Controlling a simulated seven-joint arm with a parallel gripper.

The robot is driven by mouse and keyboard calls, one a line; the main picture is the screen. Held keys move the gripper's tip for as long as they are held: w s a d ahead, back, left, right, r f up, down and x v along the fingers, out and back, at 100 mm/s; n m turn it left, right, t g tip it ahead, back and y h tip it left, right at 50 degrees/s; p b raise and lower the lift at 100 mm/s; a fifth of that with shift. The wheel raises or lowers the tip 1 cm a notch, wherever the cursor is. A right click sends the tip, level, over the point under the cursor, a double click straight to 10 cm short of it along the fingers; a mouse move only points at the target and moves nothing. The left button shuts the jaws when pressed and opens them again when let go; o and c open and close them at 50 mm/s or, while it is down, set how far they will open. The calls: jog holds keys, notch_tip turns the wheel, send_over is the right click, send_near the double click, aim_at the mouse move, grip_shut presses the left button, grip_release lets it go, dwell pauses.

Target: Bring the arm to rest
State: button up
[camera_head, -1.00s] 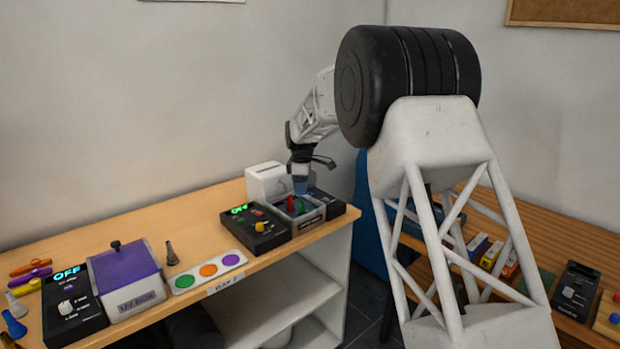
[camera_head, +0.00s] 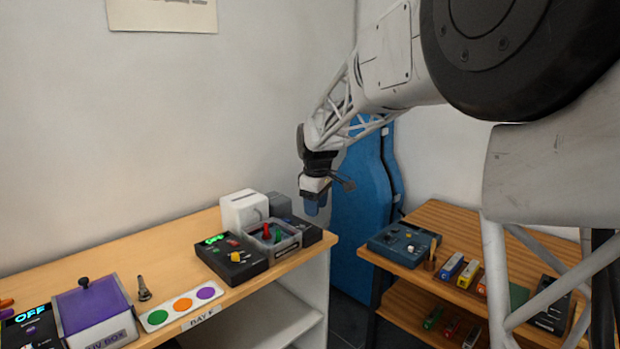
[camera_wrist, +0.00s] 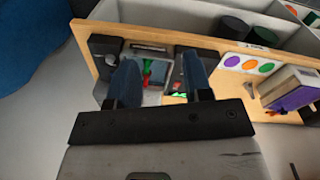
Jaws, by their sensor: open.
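My gripper (camera_head: 315,205) hangs at the end of my arm above the right end of the light wooden bench (camera_head: 150,262). It points down, and nothing shows between its fingers. In the wrist view my gripper (camera_wrist: 160,82) has its two blue fingers well apart. Below and between them is a clear-walled tray (camera_head: 285,243) with a red piece and a green piece in it. The fingers are apart from the tray.
A black box with a green display (camera_head: 232,262) and a white box (camera_head: 243,208) stand beside the tray. A purple-lidded box (camera_head: 92,308) is at the left. A blue case (camera_head: 362,200) stands between the bench and a second wooden table (camera_head: 465,222) holding several small items.

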jog(key=s+d+r+m, duration=0.35)
jog(key=s+d, duration=0.35)
jog(key=s, duration=0.5)
jog(key=s+d+f+m, duration=0.2)
jog(key=s+d+m, duration=0.1)
jog(key=s, duration=0.8)
jog(key=s+d+f+m+t, duration=0.1)
jog(key=s+d+f+m, duration=0.1)
jog(key=s, duration=1)
jog(key=s+d+f+m, duration=0.2)
jog(key=s+d+m, duration=0.2)
jog(key=s, duration=0.8)
jog(key=shift+d+f+t, duration=0.3)
jog(key=shift+d+t, duration=0.1)
jog(key=shift+d, duration=0.05)
jog(key=shift+o, duration=0.6)
jog(key=shift+w+r, duration=0.1)
jog(key=shift+w, duration=0.05)
